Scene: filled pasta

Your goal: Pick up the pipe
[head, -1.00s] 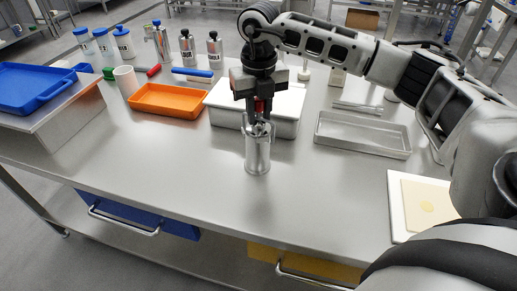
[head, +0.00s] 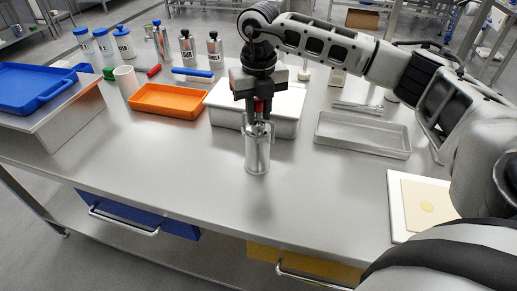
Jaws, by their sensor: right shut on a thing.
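A shiny metal cylinder, the only pipe-like thing at my gripper (head: 257,155), stands upright on the steel table near its middle. My right gripper (head: 258,122) points straight down over it, with its dark fingers at the cylinder's top rim. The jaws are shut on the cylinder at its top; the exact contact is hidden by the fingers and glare. A small red part shows between the fingers. I cannot see a gap under the cylinder's base. My left gripper is not in view.
A white-topped box (head: 284,125) stands close behind the cylinder. An orange tray (head: 165,112) lies to the left, a grey metal tray (head: 362,150) to the right, and a board with a yellowish sheet (head: 397,222) at front right. Bottles line the back. The table's front left is clear.

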